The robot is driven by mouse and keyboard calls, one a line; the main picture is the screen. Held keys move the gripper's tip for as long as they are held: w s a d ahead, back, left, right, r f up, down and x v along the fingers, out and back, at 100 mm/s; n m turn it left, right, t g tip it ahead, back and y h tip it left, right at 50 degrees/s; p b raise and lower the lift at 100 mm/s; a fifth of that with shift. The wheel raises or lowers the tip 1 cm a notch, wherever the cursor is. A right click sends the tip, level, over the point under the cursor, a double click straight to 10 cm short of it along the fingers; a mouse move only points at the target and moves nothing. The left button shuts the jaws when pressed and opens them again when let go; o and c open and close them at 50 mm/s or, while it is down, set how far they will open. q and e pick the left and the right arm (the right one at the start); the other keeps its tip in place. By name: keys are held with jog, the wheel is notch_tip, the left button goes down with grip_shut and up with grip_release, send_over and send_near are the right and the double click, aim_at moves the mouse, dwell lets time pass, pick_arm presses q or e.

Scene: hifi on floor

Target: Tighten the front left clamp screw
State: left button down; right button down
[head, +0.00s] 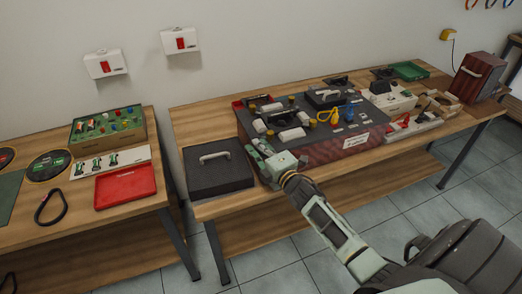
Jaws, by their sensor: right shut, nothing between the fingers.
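A low box (318,153) with a dark top and a reddish patterned front sits on the right workbench. Its top carries white cylinders, yellow and blue parts, dark pieces and small labels. I cannot pick out the front left clamp screw; it is too small to tell or hidden behind my gripper. My right gripper (257,147) is at the box's front left corner, with the arm reaching in from the lower right. It is shut with nothing held. I cannot tell whether it touches the box. My left gripper is not in view.
A dark case (219,177) with a pale handle stands close left of my right gripper. White trays and a red-brown box (477,77) are at the right. The left table (85,215) holds a red tray (126,186) and a parts box (107,125). A gap separates the tables.

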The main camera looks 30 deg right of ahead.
jog(key=m+h+b, duration=0.1)
jog(key=w+m+h+b, duration=0.1)
jog(key=h, duration=0.1)
jog(key=shift+w, duration=0.1)
dwell(0.3)
jog(key=shift+h+b, duration=0.4)
jog(key=shift+b, duration=0.05)
jog(key=shift+w+a+f+m+g+h+b, duration=0.1)
jog(key=shift+w+m+g+h+b, duration=0.05)
jog(key=shift+m+g+h+b, duration=0.2)
jog(key=shift+w+m+g+h+b, duration=0.4)
jog(key=shift+m+h+b, duration=0.6)
jog(key=shift+b, duration=0.65)
dwell(1.6)
dwell(0.8)
